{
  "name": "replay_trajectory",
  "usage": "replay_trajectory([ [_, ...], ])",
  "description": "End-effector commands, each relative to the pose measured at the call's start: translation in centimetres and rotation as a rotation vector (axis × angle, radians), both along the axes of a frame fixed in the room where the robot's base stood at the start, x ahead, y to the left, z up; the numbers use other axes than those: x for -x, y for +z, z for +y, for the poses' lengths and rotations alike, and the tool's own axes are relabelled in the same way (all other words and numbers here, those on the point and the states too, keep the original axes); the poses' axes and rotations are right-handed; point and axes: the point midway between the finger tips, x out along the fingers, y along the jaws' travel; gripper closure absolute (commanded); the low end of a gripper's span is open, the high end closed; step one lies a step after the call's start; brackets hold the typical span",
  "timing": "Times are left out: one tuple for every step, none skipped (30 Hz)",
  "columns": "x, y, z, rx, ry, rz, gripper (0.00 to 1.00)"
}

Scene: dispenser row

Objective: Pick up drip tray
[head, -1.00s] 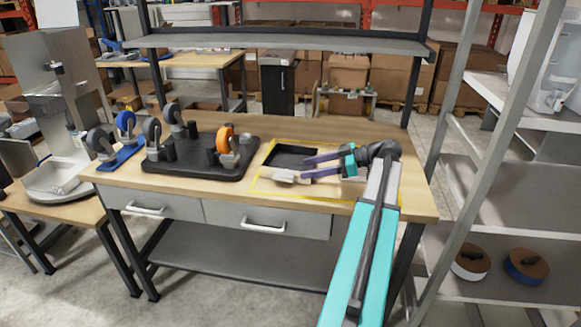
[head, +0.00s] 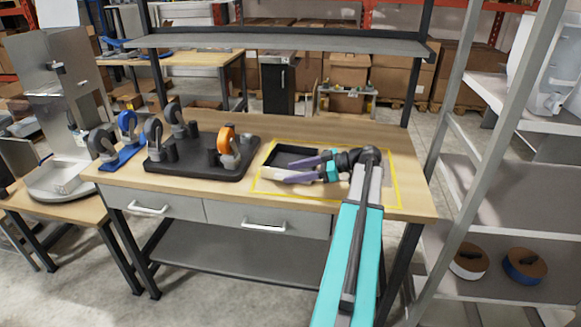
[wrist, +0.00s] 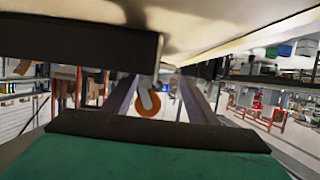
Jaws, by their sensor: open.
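A shallow black tray (head: 287,155), which looks like the drip tray, lies inside the yellow outline on the wooden workbench. My gripper (head: 283,170) is low over the bench at the tray's near side, its purple fingers apart and pointing left. The fingers cover part of the tray's near edge. In the wrist view, which looks upside down, my gripper (wrist: 159,90) has nothing clearly between its fingers. A dark block at upper left, probably the tray (wrist: 80,52), is close beside one finger. I cannot tell whether they touch.
A black base with grey casters and an orange caster (head: 228,145) stands left of the tray. A blue caster plate (head: 122,157) is farther left. A metal dispenser (head: 55,110) stands at far left. An overhead shelf (head: 290,42) spans the bench. The bench's right end is clear.

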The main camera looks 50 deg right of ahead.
Motion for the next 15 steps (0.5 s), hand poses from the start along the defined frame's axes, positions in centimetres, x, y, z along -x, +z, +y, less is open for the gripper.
replay_trajectory([
  [-0.5, 0.0, 0.3, 0.0, 0.001, 0.0, 0.47],
  [-0.8, -0.2, 0.5, 0.0, 0.001, 0.0, 0.47],
  [-1.1, -0.4, 0.8, -0.001, 0.002, 0.0, 0.47],
  [-1.4, -0.6, 1.0, -0.001, 0.002, 0.0, 0.47],
  [-1.7, -0.7, 1.1, -0.001, 0.001, 0.001, 0.47],
  [-2.0, -0.8, 1.2, -0.001, 0.0, 0.0, 0.47],
  [-2.1, -0.9, 1.3, -0.001, 0.0, 0.0, 0.47],
  [-2.3, -1.0, 1.4, -0.001, 0.0, 0.0, 0.47],
  [-2.4, -1.1, 1.5, -0.001, -0.001, 0.0, 0.47],
  [-2.5, -1.1, 1.6, 0.0, -0.001, 0.0, 0.47],
  [-2.6, -1.2, 1.6, 0.0, -0.001, 0.0, 0.47],
  [-2.6, -1.2, 1.6, 0.0, -0.001, 0.0, 0.47],
  [-2.6, -1.2, 1.6, 0.0, -0.001, 0.0, 0.47],
  [-2.6, -1.2, 1.6, 0.0, -0.001, 0.0, 0.47],
  [-2.6, -1.2, 1.6, 0.001, -0.002, 0.0, 0.47],
])
